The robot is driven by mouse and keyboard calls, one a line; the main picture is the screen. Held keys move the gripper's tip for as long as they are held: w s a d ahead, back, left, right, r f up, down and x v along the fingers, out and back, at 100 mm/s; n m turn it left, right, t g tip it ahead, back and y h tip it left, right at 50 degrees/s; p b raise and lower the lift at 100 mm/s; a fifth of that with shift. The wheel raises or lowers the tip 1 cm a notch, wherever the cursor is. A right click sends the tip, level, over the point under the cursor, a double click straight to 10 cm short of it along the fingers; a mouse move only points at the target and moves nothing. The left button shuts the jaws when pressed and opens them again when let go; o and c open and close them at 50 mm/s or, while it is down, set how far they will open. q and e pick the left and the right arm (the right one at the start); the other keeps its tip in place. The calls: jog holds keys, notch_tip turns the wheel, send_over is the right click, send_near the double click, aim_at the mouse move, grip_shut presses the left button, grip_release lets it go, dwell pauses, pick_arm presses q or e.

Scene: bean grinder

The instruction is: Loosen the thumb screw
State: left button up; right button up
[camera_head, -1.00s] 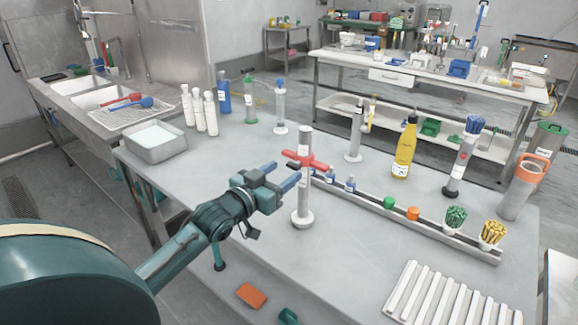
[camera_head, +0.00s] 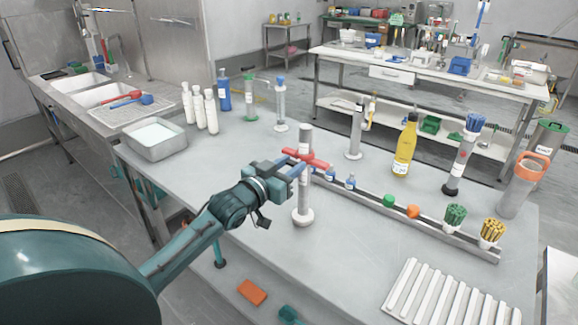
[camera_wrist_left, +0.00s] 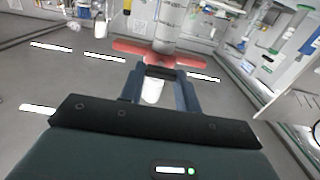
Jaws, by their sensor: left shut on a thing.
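A slim white-grey upright cylinder (camera_head: 304,195) with a round base stands on the steel table. A red cross-shaped part (camera_head: 318,162), which looks like the thumb screw, sits near its top. My left gripper (camera_head: 300,170) reaches in from the left and is shut at the red part. In the left wrist view the two fingers (camera_wrist_left: 160,76) point at the middle of the red bar (camera_wrist_left: 128,47), with the cylinder (camera_wrist_left: 174,22) rising behind. The exact contact between the fingers is hidden. My right gripper is not in view.
A long rail (camera_head: 430,229) with small bottles, green and orange pieces and cups runs right of the cylinder. A yellow bottle (camera_head: 404,155) and a metal tray (camera_head: 155,150) stand farther back. A white slatted rack (camera_head: 440,295) lies at front right. The table left of the rail is mostly clear.

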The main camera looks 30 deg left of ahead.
pick_arm(q)
jog(key=c, duration=0.3)
